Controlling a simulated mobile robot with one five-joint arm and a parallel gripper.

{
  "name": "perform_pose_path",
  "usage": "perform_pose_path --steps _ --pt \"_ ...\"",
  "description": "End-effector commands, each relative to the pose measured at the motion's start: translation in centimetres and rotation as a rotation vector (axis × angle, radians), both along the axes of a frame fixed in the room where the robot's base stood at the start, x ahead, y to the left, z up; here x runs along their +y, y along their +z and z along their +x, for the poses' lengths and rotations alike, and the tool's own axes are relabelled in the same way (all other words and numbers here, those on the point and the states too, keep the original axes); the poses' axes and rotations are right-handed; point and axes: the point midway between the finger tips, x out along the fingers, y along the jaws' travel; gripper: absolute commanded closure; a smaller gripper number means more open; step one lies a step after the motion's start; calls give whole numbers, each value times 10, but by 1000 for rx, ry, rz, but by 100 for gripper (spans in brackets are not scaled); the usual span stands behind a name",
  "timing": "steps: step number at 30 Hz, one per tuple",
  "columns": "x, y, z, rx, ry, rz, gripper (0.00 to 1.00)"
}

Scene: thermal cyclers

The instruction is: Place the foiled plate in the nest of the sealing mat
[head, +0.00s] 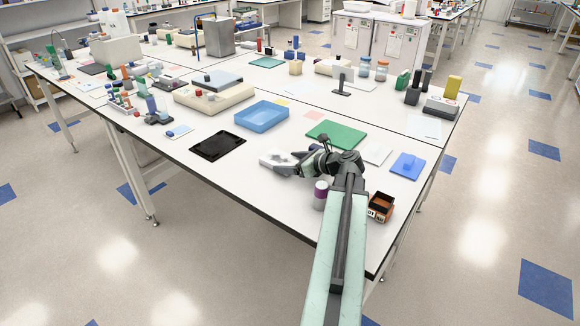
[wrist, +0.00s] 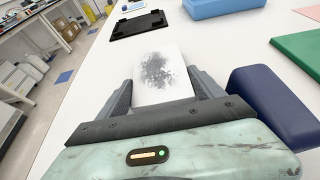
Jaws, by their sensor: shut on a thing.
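My gripper (wrist: 165,88) is shut on the foiled plate (wrist: 155,75), a pale block with a grey speckled top. The plate sits between the two dark fingers and points away from the wrist. In the head view my gripper (head: 296,163) is over the near part of the bench; a pale crumpled shape blurs with the plate there. A black mat with raised edges and corner pieces (wrist: 138,24) lies ahead, apart from the plate; it looks like the sealing mat with its nest. It also shows in the head view (head: 218,147), left of my gripper. Its nest looks empty.
A dark blue block (wrist: 270,108) stands close on the right. A blue tray (head: 262,116) and a green mat (head: 336,134) lie beyond. A purple-capped jar (head: 321,194) and brown box (head: 381,206) stand near my arm.

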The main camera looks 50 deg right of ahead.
Motion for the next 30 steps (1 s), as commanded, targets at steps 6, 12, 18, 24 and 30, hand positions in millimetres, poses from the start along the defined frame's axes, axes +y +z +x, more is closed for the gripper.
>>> perform_pose_path --steps 6,12,18,24,30 --pt "0 -2 0 0 1 0 18" --pt "0 -2 0 0 1 0 1" --pt "1 2 1 0 1 0 1" --pt "-1 18 -31 0 -2 -1 1" --pt "-4 29 -61 0 0 -1 1"
